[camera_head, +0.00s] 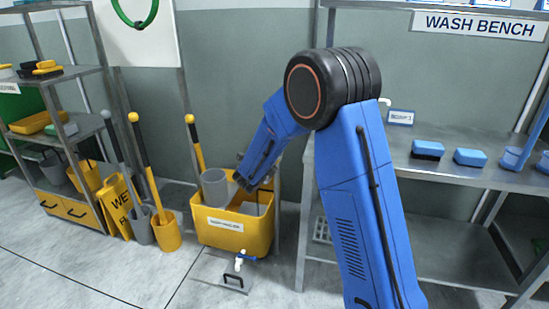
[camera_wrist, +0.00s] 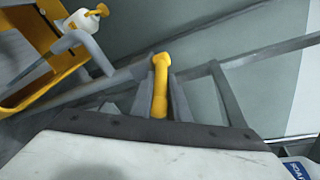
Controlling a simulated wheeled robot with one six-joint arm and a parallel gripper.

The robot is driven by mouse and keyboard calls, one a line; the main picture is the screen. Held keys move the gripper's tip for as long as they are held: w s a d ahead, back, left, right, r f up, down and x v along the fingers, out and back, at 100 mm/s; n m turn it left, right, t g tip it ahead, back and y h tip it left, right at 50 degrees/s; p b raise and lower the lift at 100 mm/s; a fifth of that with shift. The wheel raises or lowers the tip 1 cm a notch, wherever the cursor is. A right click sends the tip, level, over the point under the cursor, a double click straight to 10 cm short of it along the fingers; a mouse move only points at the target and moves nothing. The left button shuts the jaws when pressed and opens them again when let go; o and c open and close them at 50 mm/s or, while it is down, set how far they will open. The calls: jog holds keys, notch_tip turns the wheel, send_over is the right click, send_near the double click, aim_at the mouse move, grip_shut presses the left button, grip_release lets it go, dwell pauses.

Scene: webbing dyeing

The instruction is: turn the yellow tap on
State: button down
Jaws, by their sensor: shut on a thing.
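In the wrist view a yellow lever-shaped piece with a rounded end, which looks like the yellow tap's handle (camera_wrist: 160,88), stands between my gripper's two grey fingers. My gripper (camera_wrist: 160,97) is shut on it. In the head view my gripper (camera_head: 243,184) is low, over the yellow mop trolley (camera_head: 235,235) beside a grey bucket (camera_head: 214,188). I cannot make out the tap there.
The steel wash bench (camera_head: 450,180) stands right of my arm with blue sponges on top. Mops and a yellow wet-floor sign (camera_head: 116,205) stand to the left. The front left floor is clear.

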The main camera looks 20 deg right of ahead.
jog(key=shift+d+n, duration=0.15)
jog(key=shift+n, duration=0.15)
jog(key=c, duration=1.7)
grip_release()
jog(key=shift+s, duration=0.15)
jog(key=v, duration=1.7)
jog(key=shift+s+d+r, duration=0.1)
jog(key=shift+s+d, duration=0.05)
jog(key=shift+s, duration=0.1)
